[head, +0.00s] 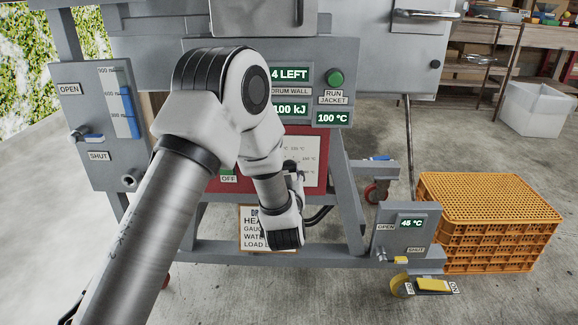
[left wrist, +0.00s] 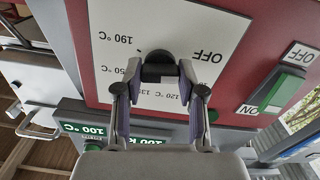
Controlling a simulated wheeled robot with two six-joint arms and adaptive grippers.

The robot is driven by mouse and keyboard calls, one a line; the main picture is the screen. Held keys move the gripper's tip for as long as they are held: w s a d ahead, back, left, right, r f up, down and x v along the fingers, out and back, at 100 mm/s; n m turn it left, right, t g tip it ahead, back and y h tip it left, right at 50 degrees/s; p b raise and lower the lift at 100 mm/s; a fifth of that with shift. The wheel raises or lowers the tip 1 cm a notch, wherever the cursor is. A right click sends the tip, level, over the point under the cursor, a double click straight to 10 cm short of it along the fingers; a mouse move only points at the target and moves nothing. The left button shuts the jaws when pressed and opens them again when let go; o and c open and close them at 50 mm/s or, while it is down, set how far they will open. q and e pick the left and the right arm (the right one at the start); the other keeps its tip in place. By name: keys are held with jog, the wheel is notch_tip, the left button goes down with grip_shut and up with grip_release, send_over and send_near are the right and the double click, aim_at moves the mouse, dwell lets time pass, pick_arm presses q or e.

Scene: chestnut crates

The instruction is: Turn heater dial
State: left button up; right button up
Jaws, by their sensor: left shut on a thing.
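The heater dial (left wrist: 158,66) is a black knob on a white plate (left wrist: 215,30) marked OFF, 190 °C and lower temperatures, upside down in the left wrist view. The plate is set in a red panel (head: 319,180), partly hidden behind my arm in the head view. My left gripper (left wrist: 160,80) has its two fingers on either side of the dial and is shut on it. In the head view the gripper (head: 294,175) is mostly covered by my wrist. Where the dial's pointer stands cannot be told. My right gripper is not in view.
A green switch lever (left wrist: 277,91) sits beside the plate between ON and OFF labels. Green displays, one reading 100 °C (head: 333,118), are above the panel. A smaller 45 °C box (head: 403,232) stands at lower right. Orange crates (head: 487,236) are on the floor beyond.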

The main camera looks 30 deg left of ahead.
pick_arm(q)
jog(key=shift+m+p, duration=3.2)
jog(key=shift+p, duration=0.2)
jog(key=o, duration=1.1)
jog(key=shift+o, duration=0.2)
jog(key=v, duration=1.2)
